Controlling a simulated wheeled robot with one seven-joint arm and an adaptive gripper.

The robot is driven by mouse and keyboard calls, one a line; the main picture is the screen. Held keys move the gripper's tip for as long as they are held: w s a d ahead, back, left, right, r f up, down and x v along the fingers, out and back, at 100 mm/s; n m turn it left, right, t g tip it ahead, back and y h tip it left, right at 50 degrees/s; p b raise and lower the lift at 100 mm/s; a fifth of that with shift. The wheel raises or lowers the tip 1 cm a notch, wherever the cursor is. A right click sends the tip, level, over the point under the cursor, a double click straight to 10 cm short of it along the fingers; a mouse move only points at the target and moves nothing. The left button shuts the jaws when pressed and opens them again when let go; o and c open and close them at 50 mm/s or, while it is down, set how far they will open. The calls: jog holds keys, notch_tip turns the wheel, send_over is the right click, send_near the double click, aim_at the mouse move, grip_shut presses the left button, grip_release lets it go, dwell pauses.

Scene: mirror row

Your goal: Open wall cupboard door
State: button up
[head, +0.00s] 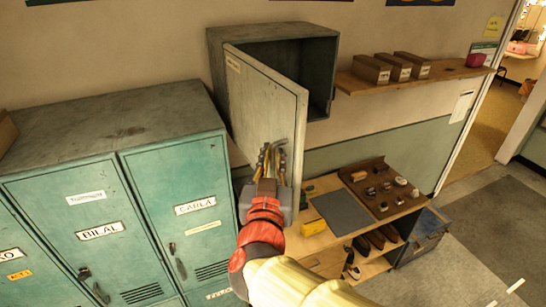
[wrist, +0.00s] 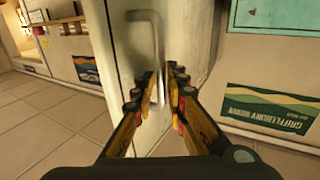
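The grey wall cupboard (head: 215,65) hangs above the lockers, and its interior shows dark and empty where visible. Its door (head: 262,105) is swung well out from the body, hinged on the left. The bent metal door handle (head: 288,142) is near the door's lower free edge; it also shows in the wrist view (wrist: 152,35). My gripper (head: 273,155) is at the handle. In the wrist view my gripper's fingers (wrist: 161,80) stand apart, with the lower part of the handle between them. Whether a finger touches the handle is unclear.
Teal lockers (head: 180,205) stand to the left, below the cupboard. A wall shelf (head: 440,76) with several boxes is to the right. A low bench (head: 325,190) with small items and shoes stands below it. Open floor (head: 450,265) and a doorway lie further right.

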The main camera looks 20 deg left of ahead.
jog(key=v, duration=1.2)
